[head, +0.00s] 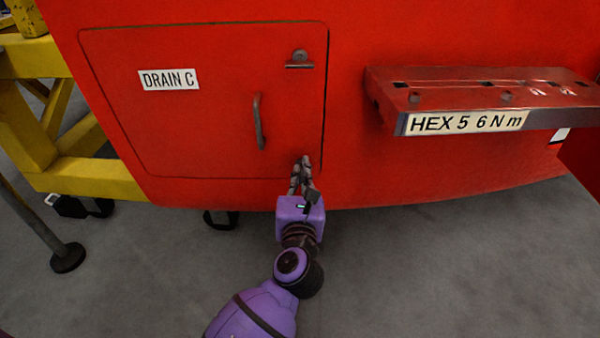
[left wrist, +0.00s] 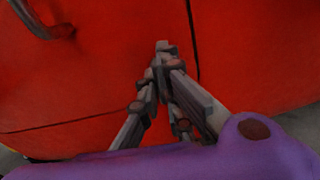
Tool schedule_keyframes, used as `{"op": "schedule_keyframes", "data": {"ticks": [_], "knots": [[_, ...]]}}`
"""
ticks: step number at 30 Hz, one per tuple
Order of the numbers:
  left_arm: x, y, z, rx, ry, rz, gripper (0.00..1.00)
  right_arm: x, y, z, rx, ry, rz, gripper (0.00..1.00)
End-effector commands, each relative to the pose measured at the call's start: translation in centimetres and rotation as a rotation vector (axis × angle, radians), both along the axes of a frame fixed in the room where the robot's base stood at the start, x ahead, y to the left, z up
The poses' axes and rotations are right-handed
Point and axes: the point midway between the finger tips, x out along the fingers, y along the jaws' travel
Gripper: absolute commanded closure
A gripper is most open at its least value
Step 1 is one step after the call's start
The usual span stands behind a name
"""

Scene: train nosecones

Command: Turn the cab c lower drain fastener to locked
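The red drain C panel (head: 200,110) has a grey fastener (head: 299,60) near its upper right corner. My left gripper (head: 303,164) is at the panel's lower right corner, with its fingers pointing at the red surface. In the left wrist view its fingertips (left wrist: 164,49) come together close to the panel's right edge seam. The lower drain fastener cannot be made out; the fingers cover that corner. I cannot tell whether a thin part of it is between the fingertips. My right gripper is not in view.
A grey bar handle (head: 259,122) stands out from the panel, left of my gripper; it also shows in the left wrist view (left wrist: 40,20). A red shelf (head: 480,85) labelled "HEX 5 6 N m" juts out at right. Yellow framework (head: 35,140) stands at left.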

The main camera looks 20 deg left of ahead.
Motion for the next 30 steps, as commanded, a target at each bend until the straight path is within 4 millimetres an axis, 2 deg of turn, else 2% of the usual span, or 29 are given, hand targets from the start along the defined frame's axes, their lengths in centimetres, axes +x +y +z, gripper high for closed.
{"op": "schedule_keyframes", "data": {"ticks": [11,15,24,30], "knots": [[0.0,0.0,0.7,0.268,0.099,0.000,1.00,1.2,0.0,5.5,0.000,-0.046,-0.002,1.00],[0.0,0.0,0.7,0.393,0.146,0.000,1.00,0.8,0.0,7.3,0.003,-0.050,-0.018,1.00],[0.0,0.1,0.6,0.661,0.245,-0.001,1.00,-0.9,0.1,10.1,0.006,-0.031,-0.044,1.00],[0.0,0.1,0.6,0.838,0.311,-0.001,1.00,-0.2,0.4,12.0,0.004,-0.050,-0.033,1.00]]}}
